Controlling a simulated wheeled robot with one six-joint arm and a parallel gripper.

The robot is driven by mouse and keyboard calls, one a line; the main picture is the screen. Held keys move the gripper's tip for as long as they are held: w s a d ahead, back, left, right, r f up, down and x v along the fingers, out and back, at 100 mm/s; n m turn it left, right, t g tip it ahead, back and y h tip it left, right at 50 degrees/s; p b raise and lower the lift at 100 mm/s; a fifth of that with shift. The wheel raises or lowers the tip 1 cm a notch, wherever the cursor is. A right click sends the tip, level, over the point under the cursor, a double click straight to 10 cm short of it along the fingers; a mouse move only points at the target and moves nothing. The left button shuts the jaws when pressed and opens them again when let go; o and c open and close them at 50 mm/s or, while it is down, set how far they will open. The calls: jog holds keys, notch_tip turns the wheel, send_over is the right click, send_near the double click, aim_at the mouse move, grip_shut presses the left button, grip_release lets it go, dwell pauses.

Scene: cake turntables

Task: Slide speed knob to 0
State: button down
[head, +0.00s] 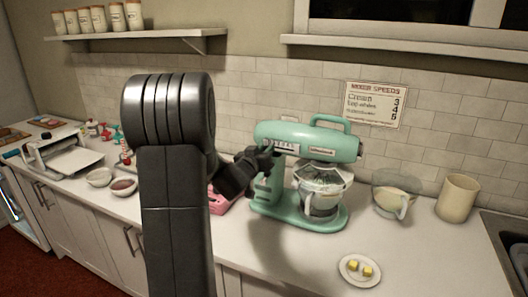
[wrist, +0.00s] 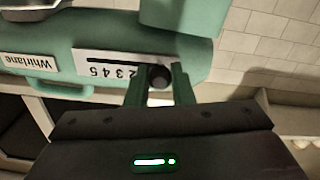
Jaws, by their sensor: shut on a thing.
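The mint-green stand mixer (head: 300,180) stands on the counter with its glass bowl (head: 320,198) under the head. My gripper (head: 268,158) is at the left part of the mixer head. In the wrist view, the mixer appears upside down, and my gripper (wrist: 160,84) has its two green fingers on either side of the dark round speed knob (wrist: 159,76), shut on it. The white speed scale (wrist: 105,64) shows digits 2 to 5 and a dark slot. The knob sits past the 2, toward the low end; the digits by it are hidden, so its exact setting cannot be told.
A mixer speeds sign (head: 375,104) hangs on the tiled wall. A butter plate (head: 347,276) lies in front of the mixer. A glass jug (head: 392,205) and a beige canister (head: 457,198) stand to its right. A pink object (head: 218,203) is to its left.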

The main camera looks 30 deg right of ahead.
jog(key=c, duration=1.5)
grip_release()
jog(key=shift+w+a, duration=0.1)
jog(key=shift+o, duration=1.1)
jog(key=shift+w+a, duration=0.15)
jog(key=b+v, duration=0.2)
jog(key=v, duration=1.2)
jog(key=shift+d, duration=0.2)
